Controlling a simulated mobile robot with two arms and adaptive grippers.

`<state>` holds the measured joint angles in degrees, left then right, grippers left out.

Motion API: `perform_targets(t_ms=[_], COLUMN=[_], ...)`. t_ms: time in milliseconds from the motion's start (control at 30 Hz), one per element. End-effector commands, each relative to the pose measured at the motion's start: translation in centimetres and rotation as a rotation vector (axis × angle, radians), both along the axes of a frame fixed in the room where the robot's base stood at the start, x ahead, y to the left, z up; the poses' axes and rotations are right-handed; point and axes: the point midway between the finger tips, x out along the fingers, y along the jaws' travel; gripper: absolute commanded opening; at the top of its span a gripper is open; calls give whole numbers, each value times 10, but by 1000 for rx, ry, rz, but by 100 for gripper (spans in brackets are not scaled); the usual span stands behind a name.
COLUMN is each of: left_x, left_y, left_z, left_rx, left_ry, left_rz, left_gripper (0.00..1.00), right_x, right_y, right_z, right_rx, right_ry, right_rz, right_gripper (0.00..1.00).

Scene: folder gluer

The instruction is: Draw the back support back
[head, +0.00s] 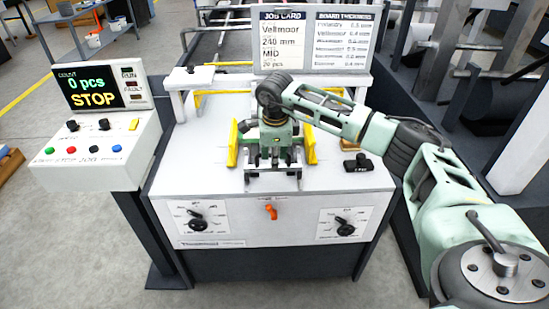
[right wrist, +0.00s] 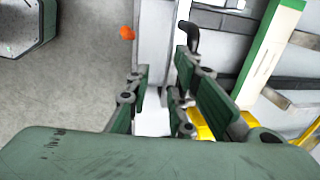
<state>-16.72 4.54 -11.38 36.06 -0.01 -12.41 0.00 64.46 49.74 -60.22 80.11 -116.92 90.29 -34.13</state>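My right gripper (head: 275,160) points down over the middle of the machine top, between two yellow guides, the left one (head: 233,145) and the right one (head: 310,145). A grey metal bracket (head: 273,187), which looks like the back support, shows just in front of it, partly covered by the gripper. In the right wrist view the green fingers (right wrist: 165,78) stand apart, with a pale grey bar (right wrist: 155,45) passing between and beyond them. A small black handle (right wrist: 190,36) shows beside the right finger. I cannot tell whether the fingers touch the support. My left gripper is not in view.
A black knob piece (head: 358,163) stands at the right of the top. A control box (head: 95,150) stands left, and a job card board (head: 283,40) behind.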

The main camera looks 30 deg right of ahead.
Motion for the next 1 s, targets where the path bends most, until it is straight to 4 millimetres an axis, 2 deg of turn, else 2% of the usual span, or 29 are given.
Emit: perform_targets(t_ms=[67, 167, 267, 333, 467, 567, 800, 1000], left_x=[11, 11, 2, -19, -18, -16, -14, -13], left_y=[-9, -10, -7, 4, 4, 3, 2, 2], left_z=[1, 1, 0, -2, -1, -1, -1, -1], left_rx=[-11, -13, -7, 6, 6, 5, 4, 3], left_ry=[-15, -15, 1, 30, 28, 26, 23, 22], left_rz=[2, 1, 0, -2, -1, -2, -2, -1], left_gripper=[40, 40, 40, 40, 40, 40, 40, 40], right_x=[0, 0, 1, 1, 0, -3, -11, -17], right_y=[-1, -1, -1, -1, 0, 1, 7, 10], right_z=[0, 0, 0, 1, 11, 26, 77, 108], right_rx=[-1, -2, -1, -1, -1, 0, -1, -2], right_ry=[0, -1, -3, -3, -5, -7, -8, -5], right_rz=[-1, -1, -1, -1, -1, 0, 0, -1], right_gripper=[28, 28, 28, 28, 28, 28, 28, 28])
